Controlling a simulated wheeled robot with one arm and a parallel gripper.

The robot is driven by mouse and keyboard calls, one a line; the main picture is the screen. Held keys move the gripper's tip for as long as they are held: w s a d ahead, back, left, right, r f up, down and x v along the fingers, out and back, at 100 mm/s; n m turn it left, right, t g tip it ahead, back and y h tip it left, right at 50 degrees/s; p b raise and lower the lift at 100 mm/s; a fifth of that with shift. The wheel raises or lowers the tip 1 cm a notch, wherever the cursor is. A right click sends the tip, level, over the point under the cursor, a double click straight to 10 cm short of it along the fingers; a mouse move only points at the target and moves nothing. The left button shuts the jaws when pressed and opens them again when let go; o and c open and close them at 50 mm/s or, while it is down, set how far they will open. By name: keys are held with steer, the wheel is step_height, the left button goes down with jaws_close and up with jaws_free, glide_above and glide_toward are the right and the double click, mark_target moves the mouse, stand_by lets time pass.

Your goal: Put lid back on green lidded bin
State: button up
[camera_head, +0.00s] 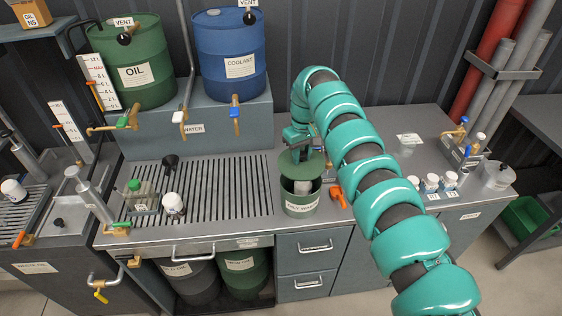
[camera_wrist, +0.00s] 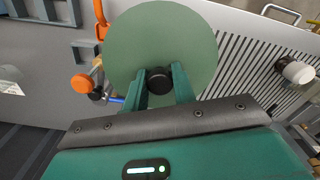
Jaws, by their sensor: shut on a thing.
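The green bin (camera_head: 300,205), labelled as oily waste as far as I can read, stands on the grey counter, with something pale showing inside its open mouth. Its green round lid (camera_head: 305,166) is above the bin, apart from its rim and set toward the back. In the wrist view the lid (camera_wrist: 190,35) is a flat green disc with a black knob (camera_wrist: 160,80). My gripper (camera_wrist: 160,84) is shut on the knob. In the head view my gripper (camera_head: 298,152) is partly hidden by my arm.
An orange-handled tool (camera_head: 338,195) lies right of the bin. A slotted drain grate (camera_head: 215,190) lies left, with a white-capped bottle (camera_head: 173,204). Several small white jars (camera_head: 431,183) stand right of my arm. Oil (camera_head: 134,62) and coolant (camera_head: 230,55) drums stand behind.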

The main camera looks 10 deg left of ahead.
mark_target(303, 161)
steer(key=shift+d, duration=0.15)
steer(key=shift+f, duration=1.8)
steer(key=shift+w+f+b, duration=0.1)
steer(key=shift+f+b, duration=0.6)
steer(key=shift+f, duration=0.65)
steer(key=shift+b, duration=0.45)
steer(key=shift+f+b, duration=0.15)
steer(key=shift+b, duration=0.6)
stand_by(0.6)
steer(key=o, duration=1.6)
steer(key=shift+c, duration=0.2)
